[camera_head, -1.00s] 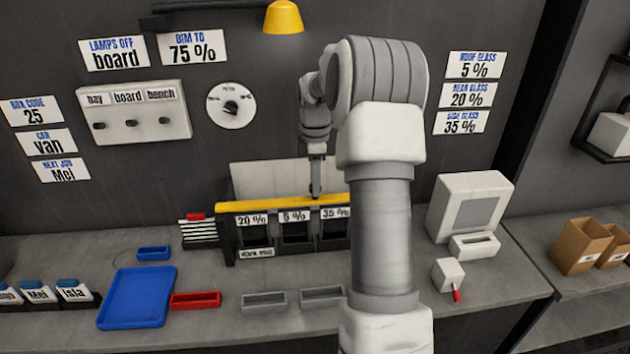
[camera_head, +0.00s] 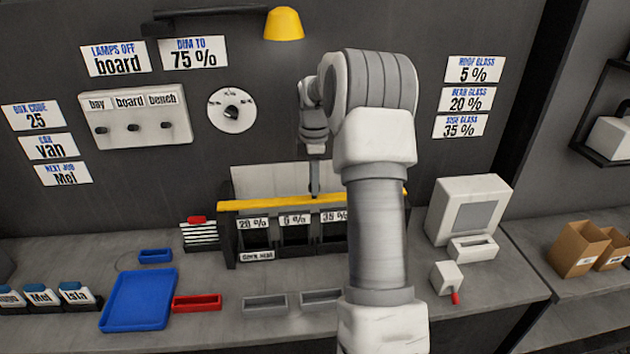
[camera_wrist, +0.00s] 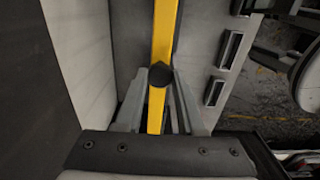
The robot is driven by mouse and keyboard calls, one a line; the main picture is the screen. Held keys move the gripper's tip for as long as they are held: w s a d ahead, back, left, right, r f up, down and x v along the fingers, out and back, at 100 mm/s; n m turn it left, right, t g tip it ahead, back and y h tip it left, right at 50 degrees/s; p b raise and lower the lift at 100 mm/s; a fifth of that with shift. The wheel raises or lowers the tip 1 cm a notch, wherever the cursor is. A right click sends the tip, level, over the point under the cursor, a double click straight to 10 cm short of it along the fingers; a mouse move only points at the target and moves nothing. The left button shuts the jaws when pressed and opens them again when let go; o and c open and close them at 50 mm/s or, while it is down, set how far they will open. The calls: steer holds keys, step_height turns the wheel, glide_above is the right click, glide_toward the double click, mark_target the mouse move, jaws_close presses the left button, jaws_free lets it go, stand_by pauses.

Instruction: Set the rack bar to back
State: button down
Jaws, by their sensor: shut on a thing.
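The rack bar (camera_head: 260,205) is a long yellow bar running across the top of the dark rack (camera_head: 228,232), above the labelled slots and in front of a pale back panel. In the wrist view the bar (camera_wrist: 166,35) runs between the fingers of my gripper (camera_wrist: 158,78), with a dark round knob (camera_wrist: 158,75) between the fingertips. The gripper is shut on the bar at this knob. My arm hides part of the bar's right side.
The slots read 20 %, 5 % and 35 %. Left of the rack stand a striped stack (camera_head: 199,236) and a blue tray (camera_head: 140,300). A white monitor-like device (camera_head: 470,212) stands on the right. A yellow lamp (camera_head: 284,23) hangs above. The wall (camera_head: 290,110) is close behind.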

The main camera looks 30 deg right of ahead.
steer(key=w+d+p, duration=0.3)
steer(key=w+p, duration=0.1)
steer(key=w, duration=0.2)
steer(key=shift+w+r+p, duration=0.15)
steer(key=shift+r+p, duration=0.05)
steer(key=shift+p, duration=0.1)
steer(key=c, duration=0.5)
jaws_free()
steer(key=shift+w, duration=0.1)
steer(key=shift+f, duration=0.1)
steer(key=s+d+r+b, duration=0.1)
steer(key=s+d+r, duration=0.1)
steer(key=s+r, duration=0.1)
steer(key=s+d+r+b, duration=0.1)
steer(key=s+d+r, duration=0.1)
steer(key=s+r, duration=0.1)
steer(key=s+d+r+b, duration=0.1)
steer(key=s+d+r, duration=0.1)
steer(key=s+r, duration=0.2)
steer(key=shift+d+r, duration=0.25)
steer(key=shift+r, duration=0.3)
